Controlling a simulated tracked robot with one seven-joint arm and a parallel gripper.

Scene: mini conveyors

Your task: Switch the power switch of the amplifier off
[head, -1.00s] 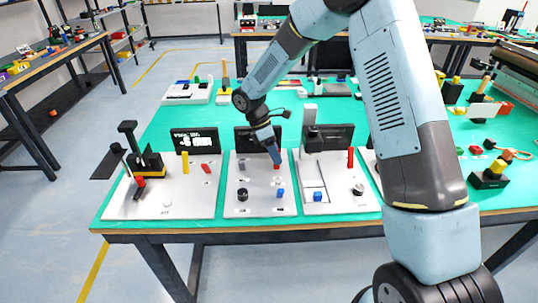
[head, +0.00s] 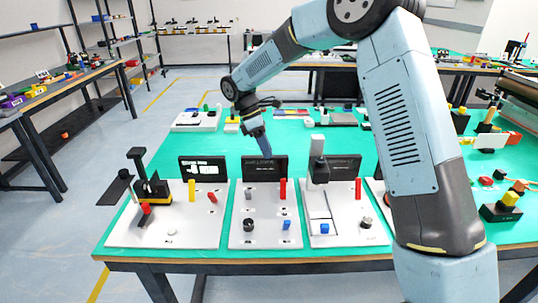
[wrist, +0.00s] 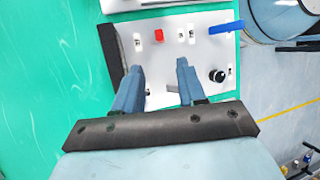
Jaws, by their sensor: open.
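The middle white panel (head: 265,236) has a dark screen (head: 279,174), a tall red lever (head: 283,189), a blue switch (head: 286,225), a grey knob and a black knob (head: 248,225). In the wrist view, my gripper (wrist: 158,75) is open and empty over the panel. The red lever (wrist: 158,36), blue switch (wrist: 227,27) and black knob (wrist: 217,75) show beyond the fingers. The fingers hide part of the panel.
The right panel (head: 350,237) has a grey upright post (head: 317,160) close beside the middle panel. Several loose objects lie on the green table's right side.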

